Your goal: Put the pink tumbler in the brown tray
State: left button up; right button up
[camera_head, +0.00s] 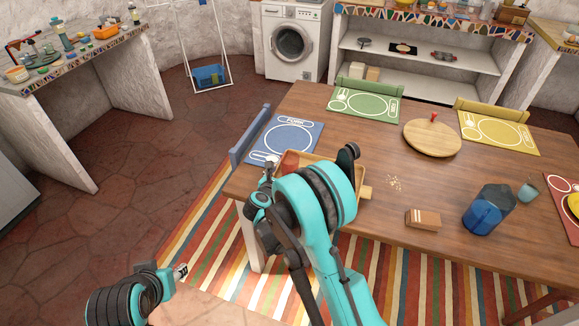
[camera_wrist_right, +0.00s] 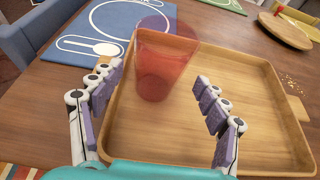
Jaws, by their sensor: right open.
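The pink tumbler (camera_wrist_right: 165,62) is see-through and reddish. In the right wrist view it appears to stand upright inside the brown tray (camera_wrist_right: 285,135), by the tray's far left corner. My right gripper (camera_wrist_right: 158,80) is open over the tray, a finger to each side of the tumbler with gaps between. In the head view the tumbler (camera_head: 290,160) is partly hidden, and my right arm covers much of the tray (camera_head: 322,158). My left gripper (camera_head: 181,271) is low at the left, away from the table; its finger opening is too small to judge.
A blue placemat (camera_head: 298,137) lies just beyond the tray. A round wooden board (camera_head: 432,138), a small wooden block (camera_head: 423,218), a blue pitcher (camera_head: 487,211) and a teal mug (camera_head: 528,191) stand to the right. Crumbs (camera_head: 394,183) lie on the clear middle of the table.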

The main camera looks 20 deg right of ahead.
jog(key=p+v, duration=0.2)
jog(key=v, duration=0.4)
jog(key=s+a+r+n+t+y, duration=0.1)
jog(key=a+r+n+t+y, duration=0.25)
jog(key=r+n, duration=0.9)
jog(key=s+a+r+n+t+y, duration=0.15)
jog(key=r+n+t+y, duration=0.3)
jog(key=r+n, duration=0.75)
jog(key=s+a+f+n+g+y, duration=0.2)
jog(key=s+n+g+y, duration=0.3)
jog(key=s+n, duration=0.55)
jog(key=s+d+f+n+g+h, duration=0.2)
jog(key=s+d+f+n+g, duration=0.1)
jog(key=s, duration=0.5)
jog(key=s+d+f+n+g+h, duration=0.3)
jog(key=s+d+f+n+g, duration=0.1)
jog(key=s+d+f, duration=0.3)
jog(key=shift+s+d+f+n+h, duration=0.15)
jog(key=shift+s+f+n+h, duration=0.2)
jog(key=shift+f, duration=0.25)
